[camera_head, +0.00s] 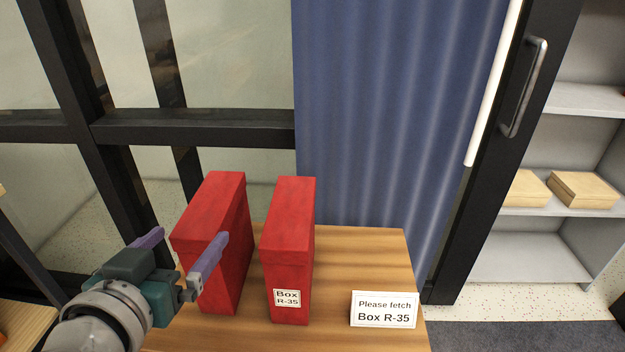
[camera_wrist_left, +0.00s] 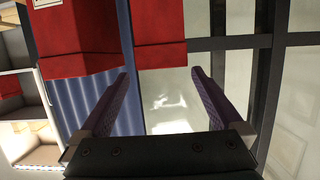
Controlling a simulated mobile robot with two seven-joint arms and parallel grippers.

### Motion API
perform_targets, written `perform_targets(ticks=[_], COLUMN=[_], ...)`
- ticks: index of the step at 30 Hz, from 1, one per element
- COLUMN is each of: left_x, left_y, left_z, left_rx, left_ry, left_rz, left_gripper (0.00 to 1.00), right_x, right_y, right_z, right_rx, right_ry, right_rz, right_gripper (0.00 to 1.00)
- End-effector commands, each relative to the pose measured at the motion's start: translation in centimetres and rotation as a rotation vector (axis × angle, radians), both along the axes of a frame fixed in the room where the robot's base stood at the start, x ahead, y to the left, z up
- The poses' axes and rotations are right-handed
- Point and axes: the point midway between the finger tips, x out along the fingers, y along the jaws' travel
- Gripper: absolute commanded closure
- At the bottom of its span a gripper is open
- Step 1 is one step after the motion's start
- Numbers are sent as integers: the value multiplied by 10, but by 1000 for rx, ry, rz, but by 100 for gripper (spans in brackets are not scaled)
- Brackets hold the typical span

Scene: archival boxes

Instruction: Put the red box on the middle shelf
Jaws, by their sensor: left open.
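Two upright red boxes stand side by side on a wooden table (camera_head: 385,258). The right one, Box R-35 (camera_head: 288,245), carries a white label on its front. The left red box (camera_head: 228,270) shows no label. My left gripper (camera_head: 191,236) is open and empty, with its purple fingers at the left box's near side; contact cannot be told. In the left wrist view, the left box (camera_wrist_left: 160,30) lies beyond the gap between the fingers, and the labelled box (camera_wrist_left: 80,35) is left of it. The shelf unit's middle shelf (camera_head: 545,211) is at the right. My right gripper is out of view.
A sign (camera_head: 384,310) reading "Please fetch Box R-35" stands on the table. Two tan boxes (camera_head: 583,190) (camera_head: 527,188) sit on the middle shelf. A dark frame with a handle (camera_head: 524,90) and a blue curtain (camera_head: 390,120) stand between table and shelves.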

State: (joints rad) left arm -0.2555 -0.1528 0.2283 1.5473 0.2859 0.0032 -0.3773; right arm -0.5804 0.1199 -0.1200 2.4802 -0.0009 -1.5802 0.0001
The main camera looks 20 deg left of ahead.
Motion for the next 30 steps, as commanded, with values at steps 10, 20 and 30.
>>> perform_targets(ticks=[10, 20, 30], left_x=[41, 76, 87], left_y=[10, 21, 24], left_z=[-17, -36, -34], left_rx=[-1, -1, 0], left_ry=[-5, -7, -3], left_rz=[3, 4, 3], left_gripper=[0, 0, 0], right_x=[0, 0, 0], right_y=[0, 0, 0], right_z=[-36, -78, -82], right_rx=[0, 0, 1], right_ry=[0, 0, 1], right_rz=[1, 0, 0], right_gripper=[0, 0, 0])
